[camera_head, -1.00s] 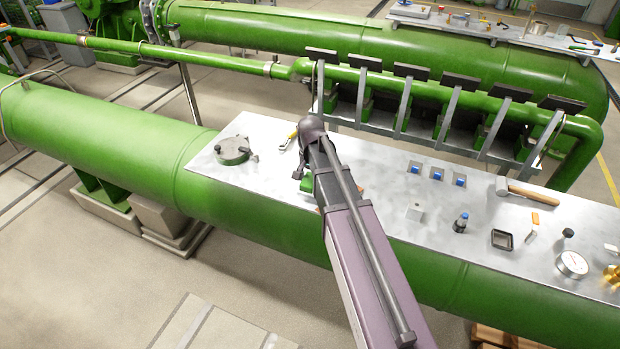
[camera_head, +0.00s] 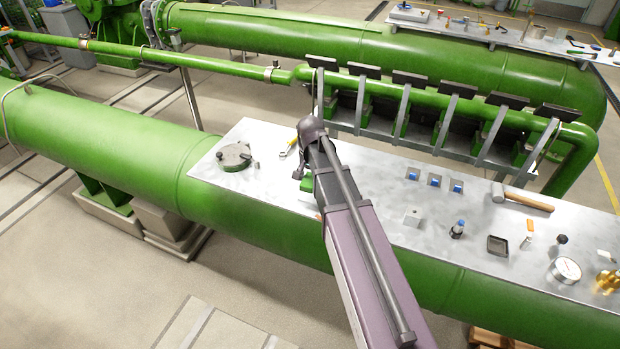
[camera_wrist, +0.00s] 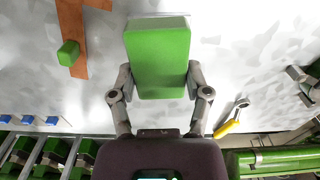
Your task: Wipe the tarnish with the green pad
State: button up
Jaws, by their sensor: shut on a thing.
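The green pad (camera_wrist: 158,62) is a green block with a pale far edge, held between the two fingers of my gripper (camera_wrist: 160,80) in the wrist view. A reddish-brown patch (camera_wrist: 70,20) on the grey metal plate, possibly the tarnish, lies to the left of the pad.
The plate (camera_head: 350,160) lies on a green pipe. It bears a round green-grey fitting (camera_head: 234,157), a yellow-handled wrench (camera_wrist: 229,127), several blue-topped blocks (camera_head: 434,181), a hammer (camera_head: 525,199), a black tray (camera_head: 497,245) and a gauge (camera_head: 565,270). Angled brackets (camera_head: 445,120) stand behind.

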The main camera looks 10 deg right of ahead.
jog(key=shift+r+p, duration=0.95)
jog(key=shift+r, duration=0.25)
jog(key=shift+f, duration=0.1)
